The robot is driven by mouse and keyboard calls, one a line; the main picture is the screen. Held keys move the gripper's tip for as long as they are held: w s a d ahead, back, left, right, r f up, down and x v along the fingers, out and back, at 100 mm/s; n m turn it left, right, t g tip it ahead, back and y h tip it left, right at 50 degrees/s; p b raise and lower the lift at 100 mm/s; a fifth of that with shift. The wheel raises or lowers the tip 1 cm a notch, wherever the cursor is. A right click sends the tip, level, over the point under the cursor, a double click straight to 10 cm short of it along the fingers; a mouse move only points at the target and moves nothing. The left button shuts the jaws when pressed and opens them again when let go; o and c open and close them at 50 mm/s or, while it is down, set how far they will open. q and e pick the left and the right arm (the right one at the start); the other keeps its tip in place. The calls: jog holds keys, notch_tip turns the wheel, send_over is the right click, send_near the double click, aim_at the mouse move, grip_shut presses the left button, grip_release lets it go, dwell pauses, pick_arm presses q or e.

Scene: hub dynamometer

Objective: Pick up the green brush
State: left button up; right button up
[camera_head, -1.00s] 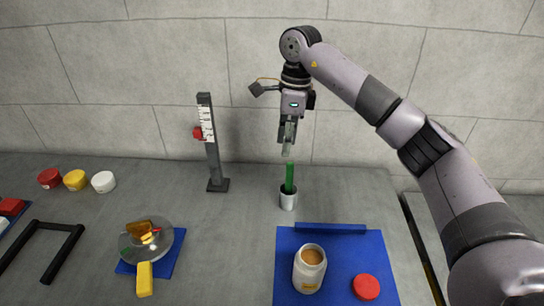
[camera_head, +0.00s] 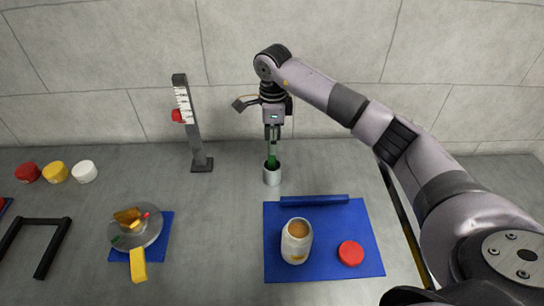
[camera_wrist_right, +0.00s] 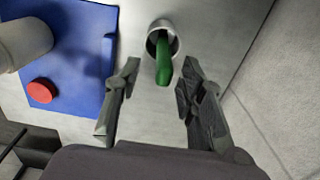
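The green brush (camera_head: 272,157) stands upright in a small metal cup (camera_head: 272,177) on the grey table, behind the blue mat. My right gripper (camera_head: 272,138) points down directly above the cup, its fingertips around the upper part of the brush. In the right wrist view, the gripper (camera_wrist_right: 158,90) is open, and the green brush (camera_wrist_right: 163,66) rises from the cup (camera_wrist_right: 153,31) toward the space between the fingers. The fingers appear apart from the brush on both sides. The brush's lower end is hidden inside the cup. My left gripper is not in view.
A blue mat (camera_head: 330,262) holds an open jar (camera_head: 296,243) and a red lid (camera_head: 350,253). A scale post (camera_head: 193,130) stands left of the cup. A plate (camera_head: 140,233) of small items and several coloured pots lie further left. Bare table surrounds the cup.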

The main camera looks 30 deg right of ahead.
jog(key=p, duration=0.2)
send_over(272, 168)
jog(key=f, duration=0.4)
jog(key=shift+w+d+f, duration=0.2)
jog(key=shift+w+f, duration=0.05)
jog(key=shift+w, duration=0.1)
jog(key=shift+f, duration=0.3)
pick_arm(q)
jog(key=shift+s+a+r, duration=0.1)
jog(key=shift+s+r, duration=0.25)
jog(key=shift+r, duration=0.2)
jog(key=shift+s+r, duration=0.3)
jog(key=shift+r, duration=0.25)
pick_arm(e)
jog(key=shift+c, duration=0.2)
grip_shut()
